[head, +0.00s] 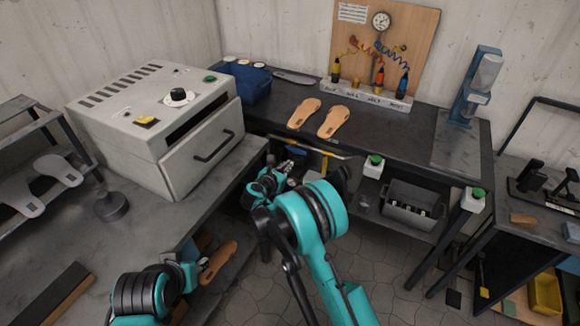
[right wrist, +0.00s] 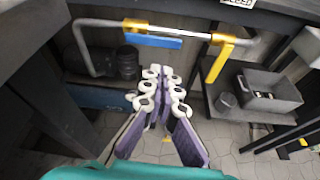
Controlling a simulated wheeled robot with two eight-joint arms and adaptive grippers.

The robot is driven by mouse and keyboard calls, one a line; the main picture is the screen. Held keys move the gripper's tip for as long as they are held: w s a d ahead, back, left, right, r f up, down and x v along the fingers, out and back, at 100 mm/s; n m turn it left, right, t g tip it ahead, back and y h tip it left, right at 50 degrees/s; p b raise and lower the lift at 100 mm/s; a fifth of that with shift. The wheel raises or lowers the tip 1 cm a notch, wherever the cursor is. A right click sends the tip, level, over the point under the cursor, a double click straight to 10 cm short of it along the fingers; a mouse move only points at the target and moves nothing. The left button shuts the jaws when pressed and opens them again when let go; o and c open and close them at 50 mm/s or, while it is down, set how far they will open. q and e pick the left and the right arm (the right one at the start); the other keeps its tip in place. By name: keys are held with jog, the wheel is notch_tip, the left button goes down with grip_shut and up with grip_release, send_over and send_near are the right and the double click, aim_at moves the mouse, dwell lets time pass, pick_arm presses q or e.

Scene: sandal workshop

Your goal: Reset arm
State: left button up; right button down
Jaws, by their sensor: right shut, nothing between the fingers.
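My right arm reaches up from the bottom middle of the head view. Its right gripper (head: 287,168) is in front of the back bench's open underside, below the bench top. In the right wrist view the right gripper (right wrist: 163,82) shows its white and purple fingers closed together with nothing between them. It touches nothing that I can see.
A pipe with a yellow valve handle (right wrist: 219,62) and a blue handle (right wrist: 152,41) runs under the back bench. A grey bin (head: 408,205) stands on the shelf to the right. Two tan soles (head: 334,121) lie on the back bench (head: 275,115). A white oven (head: 165,125) stands left.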

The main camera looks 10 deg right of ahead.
jog(key=s+d+r+m+g+y, duration=0.2)
jog(key=s+d+r+m, duration=0.2)
jog(key=s+r+m, duration=0.4)
jog(key=s+d+r+m+g+y, duration=0.1)
jog(key=s+d+r+m+g, duration=0.1)
jog(key=s+d+r+m, duration=0.6)
jog(key=s+a+f+m+y, duration=0.2)
jog(key=s+m, duration=0.4)
jog(key=s, duration=0.7)
jog(key=s+a+f+m+y, duration=0.1)
jog(key=s+m, duration=0.5)
jog(key=s, duration=0.7)
jog(key=shift+a+f+g+y, duration=0.4)
jog(key=shift+a+y, duration=0.1)
jog(key=shift+y, duration=0.3)
